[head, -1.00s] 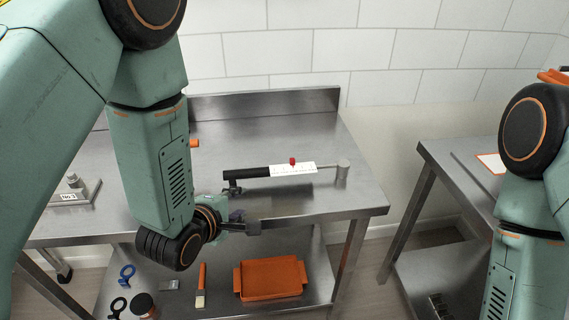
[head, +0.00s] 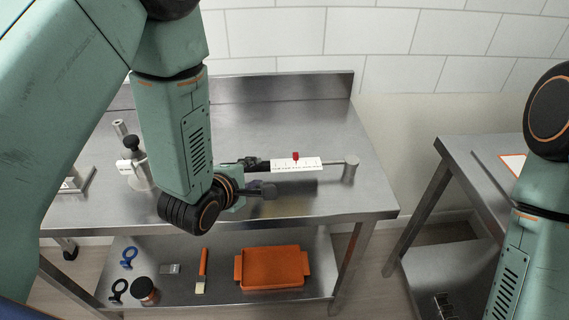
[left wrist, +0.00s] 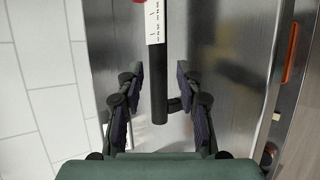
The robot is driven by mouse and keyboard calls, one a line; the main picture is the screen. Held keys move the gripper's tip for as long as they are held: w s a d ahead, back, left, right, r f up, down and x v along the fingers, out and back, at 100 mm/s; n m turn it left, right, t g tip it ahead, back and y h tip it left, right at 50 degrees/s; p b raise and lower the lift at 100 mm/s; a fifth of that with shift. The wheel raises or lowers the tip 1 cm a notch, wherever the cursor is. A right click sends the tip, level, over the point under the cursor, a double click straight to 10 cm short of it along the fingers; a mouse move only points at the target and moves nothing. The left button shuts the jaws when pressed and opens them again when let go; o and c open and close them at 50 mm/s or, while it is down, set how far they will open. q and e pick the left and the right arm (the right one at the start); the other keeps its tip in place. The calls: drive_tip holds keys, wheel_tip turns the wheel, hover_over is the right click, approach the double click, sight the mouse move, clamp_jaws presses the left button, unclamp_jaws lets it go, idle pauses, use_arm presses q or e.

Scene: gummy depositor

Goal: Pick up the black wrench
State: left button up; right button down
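A long tool lies level above the steel table: a black bar (left wrist: 158,85), a white scale plate (head: 300,164) with a red knob (head: 296,156), and a metal rod running to a grey cylinder (head: 350,170). My left gripper (head: 260,177) is open, with one finger on each side of the black bar in the left wrist view; gaps show on both sides. A short black stub (left wrist: 175,104) sits between bar and right finger. A black ring-ended tool (head: 118,290) lies on the lower shelf. I cannot tell for certain which is the wrench. My right gripper is out of view.
The steel table (head: 330,207) has a raised back edge. Its lower shelf holds a blue ring-ended tool (head: 128,258), a jar (head: 145,291), a brush (head: 202,270) and an orange tray (head: 272,287). A black-topped metal device (head: 133,160) stands left. Another table is at right.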

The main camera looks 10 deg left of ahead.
sight(260, 167)
use_arm(q)
drive_tip(key=x, duration=0.5)
drive_tip(key=shift+w+a+f, duration=0.1)
drive_tip(key=shift+w+a, duration=0.1)
drive_tip(key=shift+w, duration=0.15)
clamp_jaws()
idle(0.3)
